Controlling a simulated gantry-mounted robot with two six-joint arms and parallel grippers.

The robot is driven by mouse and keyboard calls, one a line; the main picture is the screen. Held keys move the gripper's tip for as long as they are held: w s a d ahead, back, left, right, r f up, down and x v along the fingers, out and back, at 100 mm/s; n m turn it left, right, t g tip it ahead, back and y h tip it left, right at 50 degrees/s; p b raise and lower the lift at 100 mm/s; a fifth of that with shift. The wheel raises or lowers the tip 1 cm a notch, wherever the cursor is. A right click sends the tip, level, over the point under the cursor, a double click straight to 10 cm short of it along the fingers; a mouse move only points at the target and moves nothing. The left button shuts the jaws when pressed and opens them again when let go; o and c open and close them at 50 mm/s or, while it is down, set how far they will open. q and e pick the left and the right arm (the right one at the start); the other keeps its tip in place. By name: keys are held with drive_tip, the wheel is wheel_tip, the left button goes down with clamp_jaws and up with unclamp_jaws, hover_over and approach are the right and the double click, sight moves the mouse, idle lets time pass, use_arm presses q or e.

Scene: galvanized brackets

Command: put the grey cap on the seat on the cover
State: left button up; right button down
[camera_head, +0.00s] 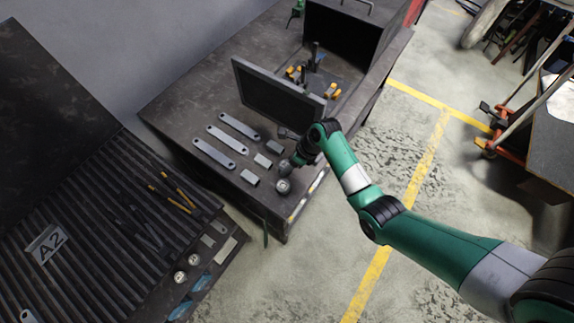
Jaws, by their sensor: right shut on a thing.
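My right gripper (291,163) reaches in from the right over the front right part of the dark workbench. It is shut on a small dark grey round piece, probably the grey cap (285,169), largely hidden by the gripper. A lighter round metal piece (283,186) sits on the bench just in front of it, close below in the picture; whether they touch I cannot tell. I cannot tell for sure which part is the cover or its seat. My left gripper is not in view.
Several flat grey bars (227,139) and small grey blocks (250,177) lie left of the gripper on the workbench (180,110). An upright dark panel (275,93) stands behind. A ribbed rack (75,255) with small parts stands at left. The bench's right edge is near.

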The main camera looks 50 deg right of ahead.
sight(283, 165)
wheel_tip(283, 165, up, 3)
drive_tip(key=shift+r+p, duration=0.1)
drive_tip(key=shift+p, duration=0.7)
drive_tip(key=s+a+r+p, duration=0.4)
drive_tip(key=s+r, duration=0.5)
drive_tip(key=s, duration=0.4)
drive_tip(key=shift+s+r+p, duration=0.15)
drive_tip(key=shift+r+p, duration=0.25)
drive_tip(key=shift+p, duration=0.5)
